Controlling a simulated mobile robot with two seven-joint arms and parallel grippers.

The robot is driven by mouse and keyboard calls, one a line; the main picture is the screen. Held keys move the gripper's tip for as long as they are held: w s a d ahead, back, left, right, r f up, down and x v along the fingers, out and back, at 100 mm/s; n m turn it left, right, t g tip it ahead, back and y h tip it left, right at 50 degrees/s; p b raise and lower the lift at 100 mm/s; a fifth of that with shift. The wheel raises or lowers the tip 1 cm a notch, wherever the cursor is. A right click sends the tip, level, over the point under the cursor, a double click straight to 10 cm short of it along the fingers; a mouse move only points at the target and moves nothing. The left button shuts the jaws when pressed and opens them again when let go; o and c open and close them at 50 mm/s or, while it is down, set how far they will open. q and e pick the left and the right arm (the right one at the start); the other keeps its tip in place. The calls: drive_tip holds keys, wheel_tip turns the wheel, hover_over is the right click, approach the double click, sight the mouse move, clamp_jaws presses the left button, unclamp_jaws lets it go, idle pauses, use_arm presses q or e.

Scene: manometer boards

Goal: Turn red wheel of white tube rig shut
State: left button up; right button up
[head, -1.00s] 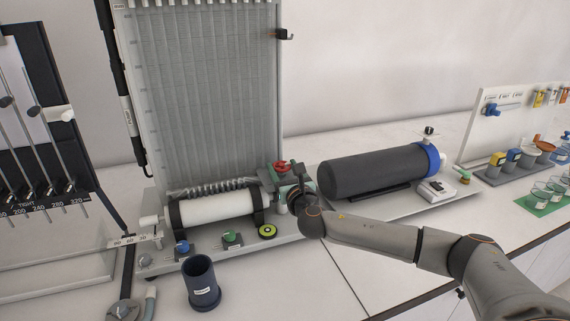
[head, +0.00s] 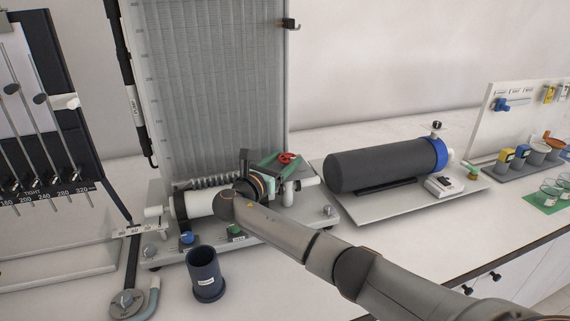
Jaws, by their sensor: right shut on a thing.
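The white tube rig is the tall grey multi-tube board (head: 205,80) with a white horizontal cylinder (head: 199,204) on its base. The red wheel (head: 287,158) shows at the right end of the rig's base, just right of the board's lower edge. My right gripper (head: 281,161) is shut on the red wheel, its wrist reaching in from the lower left of the wheel. The fingertips are small and partly hidden, so the exact contact is hard to see. My right arm covers part of the white cylinder and the base front. My left gripper is out of view.
A dark cylinder with a blue end (head: 380,168) lies on a plate to the right. A dark cup (head: 205,275) stands in front of the rig. Another board (head: 40,110) stands at the left. Bench space behind the dark cylinder is clear.

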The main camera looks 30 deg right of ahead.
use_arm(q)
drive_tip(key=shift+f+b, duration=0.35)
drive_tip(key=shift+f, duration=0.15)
use_arm(e)
drive_tip(key=shift+w+r+m+g+h, duration=0.15)
drive_tip(key=shift+m+g+h, duration=0.25)
drive_tip(key=shift+m+g, duration=0.45)
drive_tip(key=o, duration=1.4)
drive_tip(key=shift+c, duration=0.2)
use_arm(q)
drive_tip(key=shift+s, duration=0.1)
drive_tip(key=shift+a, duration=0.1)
use_arm(e)
drive_tip(key=shift+n, duration=0.25)
